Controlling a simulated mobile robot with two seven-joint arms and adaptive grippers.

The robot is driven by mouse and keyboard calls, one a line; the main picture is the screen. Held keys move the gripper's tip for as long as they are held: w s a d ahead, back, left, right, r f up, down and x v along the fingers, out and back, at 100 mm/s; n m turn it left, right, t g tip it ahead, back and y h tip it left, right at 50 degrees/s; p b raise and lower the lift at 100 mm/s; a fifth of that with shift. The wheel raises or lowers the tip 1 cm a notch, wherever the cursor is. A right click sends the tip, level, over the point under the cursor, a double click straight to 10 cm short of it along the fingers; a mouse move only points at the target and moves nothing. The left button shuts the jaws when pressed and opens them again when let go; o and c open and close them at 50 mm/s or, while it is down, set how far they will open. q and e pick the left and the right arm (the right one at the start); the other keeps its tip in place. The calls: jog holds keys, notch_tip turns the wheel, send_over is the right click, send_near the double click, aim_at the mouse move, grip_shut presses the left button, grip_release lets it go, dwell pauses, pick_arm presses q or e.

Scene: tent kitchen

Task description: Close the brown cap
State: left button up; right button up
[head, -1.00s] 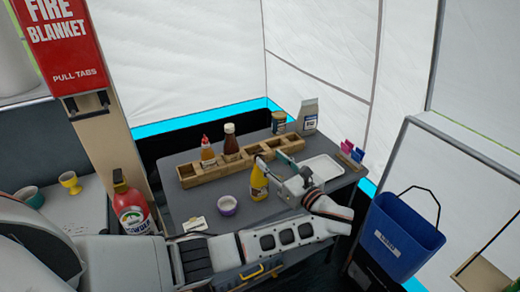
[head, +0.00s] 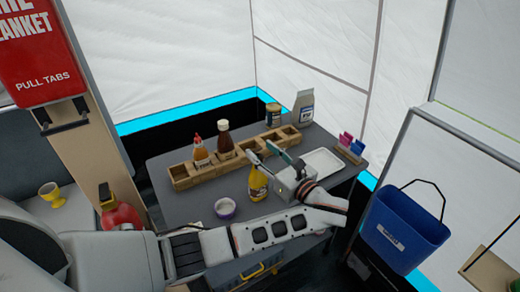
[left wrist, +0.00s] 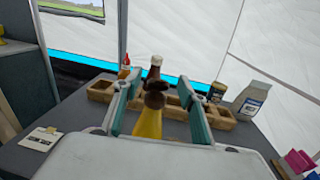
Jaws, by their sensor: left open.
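A yellow bottle (head: 257,186) stands upright on the dark table in the head view, just left of my left gripper (head: 262,150). Its top is partly hidden by a finger there. In the left wrist view the yellow bottle (left wrist: 148,125) shows between my open fingers (left wrist: 158,82), with its brown cap (left wrist: 155,99) on top. Gaps show between the bottle and both fingers, and nothing is gripped. My right gripper is not in view.
Behind stands a wooden rack (head: 185,176) with a red-tipped bottle (head: 200,153) and a dark bottle (head: 224,138). A white tray (head: 324,161), a small bowl (head: 225,208), a jar (head: 273,115) and a carton (head: 303,106) share the table. A blue bin (head: 405,235) is right.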

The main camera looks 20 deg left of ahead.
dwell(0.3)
pick_arm(q)
jog(key=c, duration=1.1)
jog(key=shift+f, duration=0.1)
